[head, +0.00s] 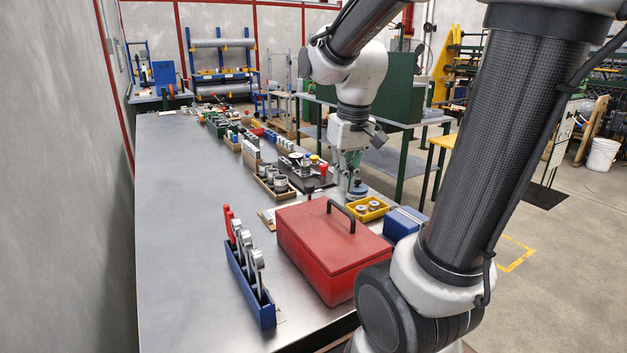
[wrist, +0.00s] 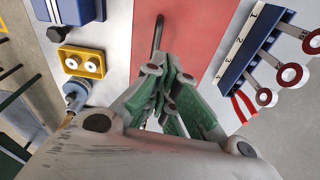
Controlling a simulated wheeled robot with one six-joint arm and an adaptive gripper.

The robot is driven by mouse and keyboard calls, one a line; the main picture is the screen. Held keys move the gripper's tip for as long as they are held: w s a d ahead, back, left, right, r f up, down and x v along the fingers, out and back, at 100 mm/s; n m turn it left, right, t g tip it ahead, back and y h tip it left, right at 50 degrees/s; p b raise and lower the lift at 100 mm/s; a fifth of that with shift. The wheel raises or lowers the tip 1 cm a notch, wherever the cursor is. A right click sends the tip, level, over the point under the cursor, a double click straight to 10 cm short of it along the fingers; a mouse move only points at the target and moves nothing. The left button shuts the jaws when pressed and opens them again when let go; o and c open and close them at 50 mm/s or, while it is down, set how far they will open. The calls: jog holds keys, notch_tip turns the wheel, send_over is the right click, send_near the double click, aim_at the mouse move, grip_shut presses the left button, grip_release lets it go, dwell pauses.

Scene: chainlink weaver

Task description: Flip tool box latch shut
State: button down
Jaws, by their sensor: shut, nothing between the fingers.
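The red tool box (head: 325,245) stands on the near part of the metal bench, its lid down and its dark handle (head: 341,215) on top. Its latch cannot be made out in either view; my arm covers the box's near right corner. My gripper (head: 352,180) is beyond the box's far edge in the head view, with empty green-padded fingers closed together. In the wrist view my gripper (wrist: 168,85) overlaps the red lid (wrist: 195,25), with the box handle (wrist: 158,35) just past the fingers. I cannot tell its height above the box.
A blue rack (head: 248,285) with gauges and red-handled tools stands left of the box. A yellow tray (head: 367,208) and a blue case (head: 404,222) sit close on its right. Trays of parts (head: 270,185) lie beyond. The bench's left side (head: 180,230) is clear.

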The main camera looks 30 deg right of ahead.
jog(key=w+d+f, duration=0.1)
jog(key=w, duration=0.4)
jog(key=w+d+f, duration=0.1)
jog(key=w, duration=0.3)
jog(key=w+d+f, duration=0.1)
jog(key=w, duration=0.4)
jog(key=shift+w+d, duration=0.3)
jog(key=w, duration=0.2)
jog(key=w+t, duration=0.1)
jog(key=shift+w+d+r, duration=0.15)
jog(key=shift+w+d, duration=0.05)
jog(key=shift+d, duration=0.1)
jog(key=shift+n+t, duration=0.6)
jog(key=w+r, duration=0.2)
jog(key=w, duration=0.1)
jog(key=shift+w+d+r, duration=0.15)
jog(key=shift+w+r, duration=0.05)
jog(key=shift+r, duration=0.1)
jog(key=shift+f, duration=0.15)
notch_tip(320, 180, down, 9)
jog(key=shift+s, duration=0.4)
